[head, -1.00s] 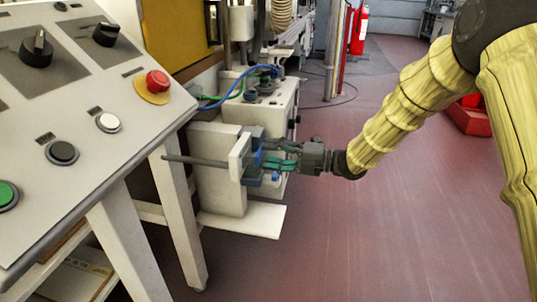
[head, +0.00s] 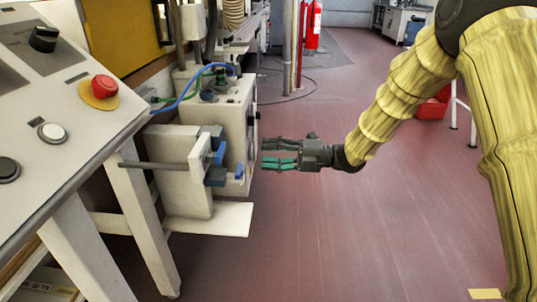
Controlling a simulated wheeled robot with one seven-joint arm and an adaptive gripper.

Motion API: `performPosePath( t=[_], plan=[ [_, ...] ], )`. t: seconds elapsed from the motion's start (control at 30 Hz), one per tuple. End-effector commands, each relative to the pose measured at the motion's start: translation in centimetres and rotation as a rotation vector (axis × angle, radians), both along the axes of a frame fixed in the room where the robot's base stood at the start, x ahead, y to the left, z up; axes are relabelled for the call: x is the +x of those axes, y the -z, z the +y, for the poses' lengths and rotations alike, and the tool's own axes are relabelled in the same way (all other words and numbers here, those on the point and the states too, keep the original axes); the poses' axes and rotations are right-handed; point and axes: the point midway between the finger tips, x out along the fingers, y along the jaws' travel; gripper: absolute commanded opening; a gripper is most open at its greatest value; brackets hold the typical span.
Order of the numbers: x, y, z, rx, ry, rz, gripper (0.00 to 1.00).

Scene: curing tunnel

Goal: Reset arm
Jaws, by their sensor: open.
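My gripper (head: 278,155) is in the middle of the head view, with green-lined fingers pointing left. It is open and nothing shows between the fingers. It hangs in free air over the floor, just right of a white machine box (head: 228,125) and clear of it. My arm, in a yellow sleeve, comes down from the upper right. A small vise-like fixture with blue jaws (head: 219,152) and a grey bar (head: 150,166) is left of the gripper, on the front of the machine.
A sloped control panel (head: 60,75) with a red emergency button (head: 104,86) fills the left. Blue and green cables run over the machine box. A fire extinguisher (head: 313,25) and posts stand behind. A red object (head: 433,108) lies behind my arm. The floor (head: 330,235) below is open.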

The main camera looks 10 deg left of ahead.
Motion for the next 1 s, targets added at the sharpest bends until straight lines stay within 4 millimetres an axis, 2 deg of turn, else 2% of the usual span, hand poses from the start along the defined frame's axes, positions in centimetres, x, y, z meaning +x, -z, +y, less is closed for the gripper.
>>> performPosePath(
  t=[0.17,0.27,0.37,0.47,0.5,0.67,0.8,0.87,1.0],
  plan=[
    [0.0,0.6,-0.1,0.0,0.015,0.023,0.46],
    [0.2,2.8,-0.5,-0.003,0.08,0.115,0.46],
    [0.3,7.0,-1.4,-0.008,0.202,0.29,0.46],
    [0.0,12.5,-3.1,-0.015,0.36,0.513,0.46],
    [-0.3,14.6,-3.9,-0.018,0.423,0.601,0.46],
    [-2.7,22.8,-7.3,-0.03,0.66,0.929,0.46],
    [-6.1,29.3,-10.8,-0.039,0.863,1.191,0.46],
    [-7.9,31.9,-12.2,-0.042,0.949,1.297,0.46],
    [-13.0,37.2,-15.7,-0.046,1.151,1.529,0.46]
  ],
)
